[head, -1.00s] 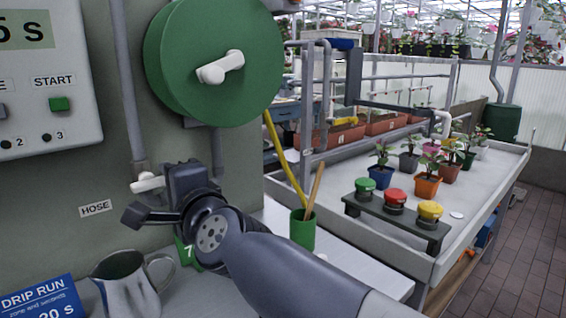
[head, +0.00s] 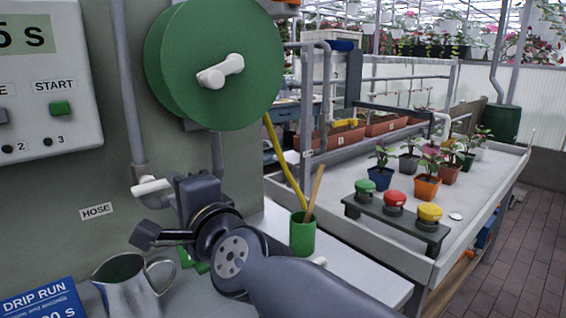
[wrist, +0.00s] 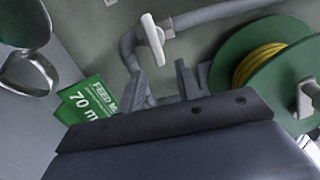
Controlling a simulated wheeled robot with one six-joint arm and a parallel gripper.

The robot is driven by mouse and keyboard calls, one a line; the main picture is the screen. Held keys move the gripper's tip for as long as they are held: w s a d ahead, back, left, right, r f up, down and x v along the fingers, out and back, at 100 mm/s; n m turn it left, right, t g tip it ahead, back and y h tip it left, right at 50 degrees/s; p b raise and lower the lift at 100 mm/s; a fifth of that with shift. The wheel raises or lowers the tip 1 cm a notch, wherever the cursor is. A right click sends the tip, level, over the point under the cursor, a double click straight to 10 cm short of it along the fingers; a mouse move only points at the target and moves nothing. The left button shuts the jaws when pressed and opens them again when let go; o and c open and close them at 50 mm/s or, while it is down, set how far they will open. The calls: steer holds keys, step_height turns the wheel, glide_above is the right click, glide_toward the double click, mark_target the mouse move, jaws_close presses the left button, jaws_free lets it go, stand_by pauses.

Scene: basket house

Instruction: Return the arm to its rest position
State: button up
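My gripper shows in the wrist view (wrist: 162,82), where its two dark fingers stand apart with nothing between them. In the head view, the dark gripper body (head: 200,192) is in front of the grey wall, just right of the white valve handle (head: 152,187); its fingertips cannot be made out there. My dark blue arm reaches in from the bottom of the head view and bends at a round joint. In the wrist view the white valve handle (wrist: 152,40) is beyond the fingers, and I see no contact.
A green hose reel (head: 215,65) hangs above my gripper. A metal jug (head: 128,285) and a blue drip-run card (head: 42,303) are lower left. A bench (head: 385,240) holds coloured buttons and potted plants.

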mark_target(170, 187)
steer(key=x, duration=0.5)
steer(key=shift+w+a+f+b, duration=0.1)
steer(key=shift+w+a+b, duration=0.1)
steer(key=shift+b, duration=0.15)
steer(key=shift+s+d+r+n+p, duration=0.15)
steer(key=shift+r+n+p, duration=0.55)
steer(key=shift+n, duration=0.5)
steer(key=n+p, duration=0.1)
steer(key=n, duration=0.2)
steer(key=shift+r+p, duration=0.15)
steer(key=shift+p, duration=0.15)
steer(key=shift+s+n, duration=0.1)
steer(key=shift+n, duration=0.3)
